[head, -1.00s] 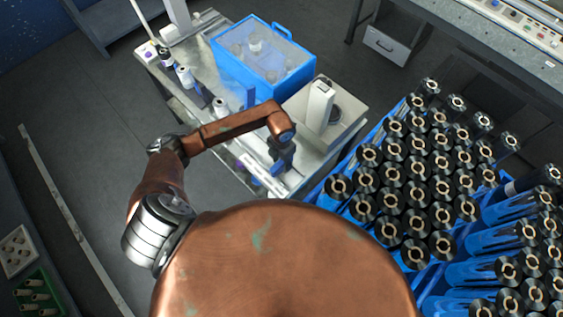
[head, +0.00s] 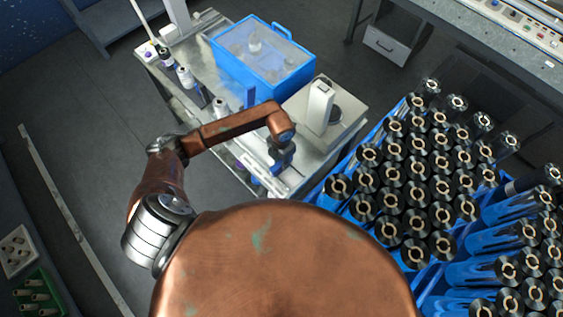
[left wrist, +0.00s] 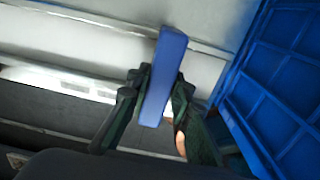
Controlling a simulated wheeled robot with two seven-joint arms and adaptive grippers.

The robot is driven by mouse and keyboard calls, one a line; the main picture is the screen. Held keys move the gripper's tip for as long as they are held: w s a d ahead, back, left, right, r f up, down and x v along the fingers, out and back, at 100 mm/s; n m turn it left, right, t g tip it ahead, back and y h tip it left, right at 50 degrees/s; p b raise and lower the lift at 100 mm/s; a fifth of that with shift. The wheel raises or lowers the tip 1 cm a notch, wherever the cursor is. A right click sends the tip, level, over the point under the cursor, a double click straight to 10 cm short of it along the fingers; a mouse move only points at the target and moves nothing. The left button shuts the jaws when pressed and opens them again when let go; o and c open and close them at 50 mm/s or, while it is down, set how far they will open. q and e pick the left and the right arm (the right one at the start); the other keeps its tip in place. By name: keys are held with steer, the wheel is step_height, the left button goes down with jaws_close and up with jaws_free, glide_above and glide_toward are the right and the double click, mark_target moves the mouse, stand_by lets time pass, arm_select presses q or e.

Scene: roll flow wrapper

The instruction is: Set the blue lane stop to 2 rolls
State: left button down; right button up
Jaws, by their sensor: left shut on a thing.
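My left gripper (head: 281,157) reaches down over the near end of the metal table in the head view. In the left wrist view its fingers (left wrist: 158,93) are shut on the blue lane stop (left wrist: 164,70), a narrow flat blue bar standing out between them. A small bit of blue (head: 277,169) shows at the fingertips in the head view. The lane's scale and the bar's lower part are hidden by the gripper. My right gripper is not in view.
A blue bin with a clear lid (head: 262,60) stands on the table behind the gripper. A pale device with an upright post (head: 320,105) stands to its right. Open floor lies left.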

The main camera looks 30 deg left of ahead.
arm_select(q)
steer(key=w+a+b, duration=0.1)
steer(key=a, duration=0.3)
steer(key=w+a+b, duration=0.1)
steer(key=w+a, duration=0.1)
steer(key=a, duration=0.2)
steer(key=w+a+b, duration=0.1)
steer(key=a, duration=0.3)
steer(key=shift+w+a+b, duration=0.15)
steer(key=shift+a+b, duration=0.2)
steer(key=c, duration=1.8)
jaws_free()
steer(key=shift+a, duration=0.1)
steer(key=shift+o, duration=0.4)
steer(key=shift+r, duration=0.1)
step_height(320, 180, up, 12)
